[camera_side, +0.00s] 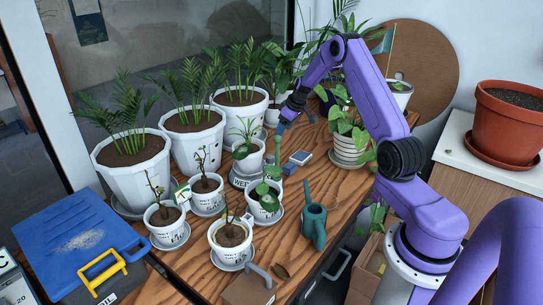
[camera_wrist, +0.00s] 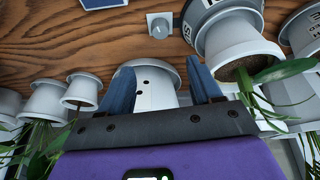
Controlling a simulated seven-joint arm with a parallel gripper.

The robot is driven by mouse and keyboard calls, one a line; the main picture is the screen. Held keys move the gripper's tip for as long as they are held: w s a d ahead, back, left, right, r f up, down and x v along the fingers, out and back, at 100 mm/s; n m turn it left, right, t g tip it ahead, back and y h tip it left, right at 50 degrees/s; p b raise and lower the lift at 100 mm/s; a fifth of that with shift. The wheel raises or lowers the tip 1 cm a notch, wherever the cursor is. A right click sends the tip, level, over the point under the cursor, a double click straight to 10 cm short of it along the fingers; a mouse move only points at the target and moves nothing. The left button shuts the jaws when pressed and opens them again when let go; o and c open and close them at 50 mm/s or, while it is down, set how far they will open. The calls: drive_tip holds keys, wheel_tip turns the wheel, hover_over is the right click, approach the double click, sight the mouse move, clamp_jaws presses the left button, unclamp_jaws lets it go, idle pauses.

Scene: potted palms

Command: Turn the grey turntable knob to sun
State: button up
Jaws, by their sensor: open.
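The grey knob (camera_wrist: 160,27) is a small round dial on a pale square plate, at the top middle of the wrist view. It lies on the wooden table beside a dark round base with white lettering (camera_wrist: 188,27), likely the turntable, which bears a white pot. In the side view a lettered base shows under a pot (camera_side: 248,155); I cannot make out the knob there. The marks around the knob, including any sun, are too small to read. My gripper (camera_wrist: 160,72) is open, its blue fingers apart and apart from the knob.
A white pot (camera_wrist: 155,90) shows between my fingers, beyond them. Several potted palms and small pots crowd the table's left and middle. A green watering can (camera_side: 314,226) stands near the front edge. A blue-and-white box (camera_side: 300,158) lies right of the lettered base, with bare wood around.

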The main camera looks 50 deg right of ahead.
sight(271, 157)
drive_tip(key=x, duration=1.6)
drive_tip(key=shift+a+f, duration=0.1)
drive_tip(key=c, duration=1)
